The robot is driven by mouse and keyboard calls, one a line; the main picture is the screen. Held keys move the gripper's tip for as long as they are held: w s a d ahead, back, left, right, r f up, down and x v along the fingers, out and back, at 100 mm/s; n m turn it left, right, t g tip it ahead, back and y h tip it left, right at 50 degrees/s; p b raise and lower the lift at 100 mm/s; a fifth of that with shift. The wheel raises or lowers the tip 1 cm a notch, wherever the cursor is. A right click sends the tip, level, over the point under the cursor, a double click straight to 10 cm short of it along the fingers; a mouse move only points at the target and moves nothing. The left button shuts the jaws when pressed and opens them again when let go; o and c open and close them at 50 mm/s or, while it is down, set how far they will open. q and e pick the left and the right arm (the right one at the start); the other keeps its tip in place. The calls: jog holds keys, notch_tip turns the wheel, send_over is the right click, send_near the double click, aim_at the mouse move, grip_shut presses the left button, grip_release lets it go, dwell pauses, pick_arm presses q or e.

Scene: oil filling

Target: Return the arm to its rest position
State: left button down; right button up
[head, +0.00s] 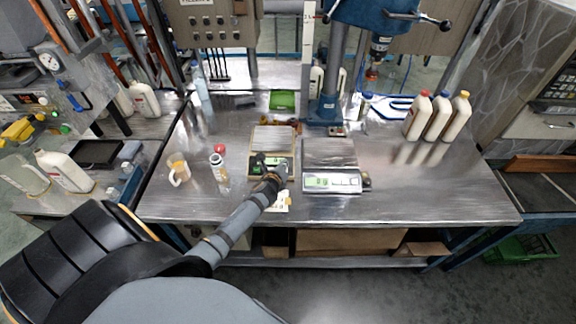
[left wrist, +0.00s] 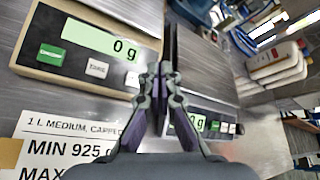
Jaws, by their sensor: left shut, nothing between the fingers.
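My left arm reaches in from the lower left of the head view, over the front of the metal table (head: 430,195). My left gripper (head: 268,163) is over the front of the left scale (head: 273,138). In the left wrist view the left gripper (left wrist: 158,70) is shut with its fingertips together and nothing between them. The left scale's display (left wrist: 100,45) reads 0 g there. The right scale (head: 332,180) stands beside it, its plate empty. My right gripper is not in view.
A label card (left wrist: 65,145) lies in front of the left scale. An open bottle (head: 220,172), a red cap (head: 220,149) and a beige mug (head: 178,170) stand to the left. Several capped white bottles (head: 437,118) stand at the right. The table's front right is clear.

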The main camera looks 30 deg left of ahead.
pick_arm(q)
jog(key=shift+s, duration=0.1)
jog(key=s+d+r+n+g+h, duration=0.1)
jog(key=s+d+r+n+g, duration=0.25)
jog(key=s+n, duration=0.5)
jog(key=s+d+r+n+g+h, duration=0.1)
jog(key=s+d+r+n+g, duration=0.1)
jog(key=s+d+n, duration=0.5)
jog(key=s+d+r+n+g+h, duration=0.1)
jog(key=s+d+r+n+g, duration=0.15)
jog(key=s+n, duration=0.8)
jog(key=s+a+f+m+g+b, duration=0.1)
jog(key=a+f+b, duration=0.1)
jog(key=f, duration=1.2)
jog(key=s+a+f+m+g+b, duration=0.1)
jog(key=f, duration=1.3)
jog(key=s+a+f+g+b, duration=0.1)
jog(key=s+f+b, duration=0.2)
jog(key=s+f, duration=1.7)
jog(key=shift+a+f+n, duration=0.2)
jog(key=shift+f+n, duration=0.1)
jog(key=shift+f, duration=0.5)
jog(key=shift+a, duration=0.1)
